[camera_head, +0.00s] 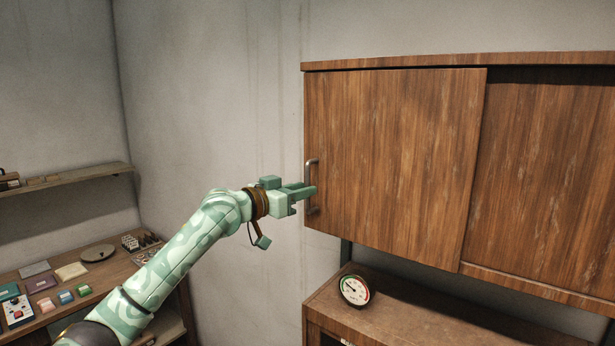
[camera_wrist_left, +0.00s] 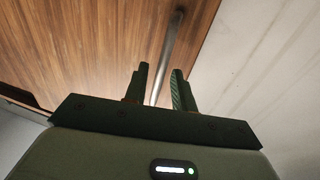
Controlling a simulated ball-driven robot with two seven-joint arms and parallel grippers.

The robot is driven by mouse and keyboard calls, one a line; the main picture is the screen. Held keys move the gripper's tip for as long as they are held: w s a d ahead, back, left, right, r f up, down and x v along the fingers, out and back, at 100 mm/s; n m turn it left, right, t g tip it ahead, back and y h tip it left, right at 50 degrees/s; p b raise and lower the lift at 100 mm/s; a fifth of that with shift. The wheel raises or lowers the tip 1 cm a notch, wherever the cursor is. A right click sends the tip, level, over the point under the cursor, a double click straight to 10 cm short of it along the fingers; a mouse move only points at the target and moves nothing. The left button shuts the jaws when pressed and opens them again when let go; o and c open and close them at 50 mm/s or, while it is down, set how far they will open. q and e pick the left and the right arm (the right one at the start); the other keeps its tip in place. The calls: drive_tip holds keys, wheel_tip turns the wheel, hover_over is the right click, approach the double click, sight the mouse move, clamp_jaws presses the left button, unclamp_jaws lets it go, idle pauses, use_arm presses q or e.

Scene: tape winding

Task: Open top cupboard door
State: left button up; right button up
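The top cupboard (camera_head: 450,62) hangs on the wall at the right of the head view. Its left wooden door (camera_head: 395,150) is shut flush over the left part and overlaps the right panel (camera_head: 550,180). A vertical metal bar handle (camera_head: 313,168) sits near the door's left edge. My left gripper (camera_head: 310,191) is at the handle's lower half. In the left wrist view, its two fingers (camera_wrist_left: 159,86) stand apart, with the handle (camera_wrist_left: 168,50) running between them and a gap beside it. Whether either finger touches the handle is unclear. My right gripper is out of view.
Below the cupboard, a wooden cabinet (camera_head: 400,325) carries a round dial gauge (camera_head: 354,290). At the left, a workbench (camera_head: 75,285) holds several small items under a wall shelf (camera_head: 70,180). Bare wall lies left of the cupboard.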

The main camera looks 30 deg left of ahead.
use_arm(q)
drive_tip(key=shift+x, duration=1.3)
drive_tip(key=shift+s, duration=0.1)
clamp_jaws()
